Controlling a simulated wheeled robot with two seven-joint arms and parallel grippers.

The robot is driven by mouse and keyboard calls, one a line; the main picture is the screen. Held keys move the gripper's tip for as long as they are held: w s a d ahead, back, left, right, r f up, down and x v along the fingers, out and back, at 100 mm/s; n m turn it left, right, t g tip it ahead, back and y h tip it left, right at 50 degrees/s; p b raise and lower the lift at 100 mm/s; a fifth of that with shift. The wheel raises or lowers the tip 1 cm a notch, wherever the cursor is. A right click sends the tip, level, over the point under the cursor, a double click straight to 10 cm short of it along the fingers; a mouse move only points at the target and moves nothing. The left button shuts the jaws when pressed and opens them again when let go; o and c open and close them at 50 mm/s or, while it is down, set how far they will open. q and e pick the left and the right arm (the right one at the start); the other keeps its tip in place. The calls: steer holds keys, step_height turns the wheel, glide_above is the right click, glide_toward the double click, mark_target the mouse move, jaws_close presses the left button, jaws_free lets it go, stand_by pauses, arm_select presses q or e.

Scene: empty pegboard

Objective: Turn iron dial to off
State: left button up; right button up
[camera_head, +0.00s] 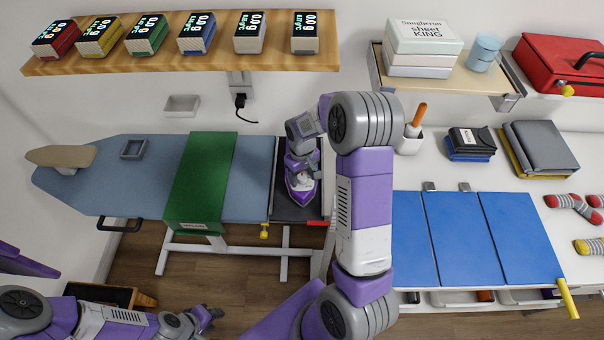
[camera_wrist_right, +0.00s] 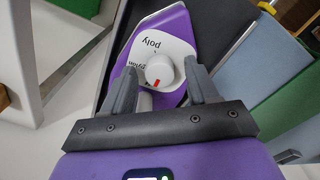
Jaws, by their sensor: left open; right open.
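The purple iron (camera_head: 300,197) rests on the dark pad (camera_head: 288,211) at the right end of the ironing board (camera_head: 253,187). In the right wrist view the iron (camera_wrist_right: 180,28) shows its white dial (camera_wrist_right: 161,71) with a red mark pointing towards the gripper's base. The word "poly" is readable on the white plate, and another label is partly covered. My right gripper (camera_wrist_right: 158,68) is open, with its fingers on either side of the dial; contact cannot be told. My right gripper is above the iron in the head view too, largely hidden. My left gripper (camera_head: 213,315) is open and empty, low in front of the board.
A green cloth (camera_head: 201,180) lies across the board, left of the iron. A shelf (camera_head: 180,62) with several small boxes hangs above. Blue folding panels (camera_head: 462,238) lie on the right table. A black plug (camera_head: 240,101) with a cord hangs on the wall behind the iron.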

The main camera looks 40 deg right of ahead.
mark_target(302, 176)
step_height(302, 176, up, 8)
steer(key=shift+f+p, duration=0.2)
steer(key=shift+p, duration=0.2)
stand_by(0.4)
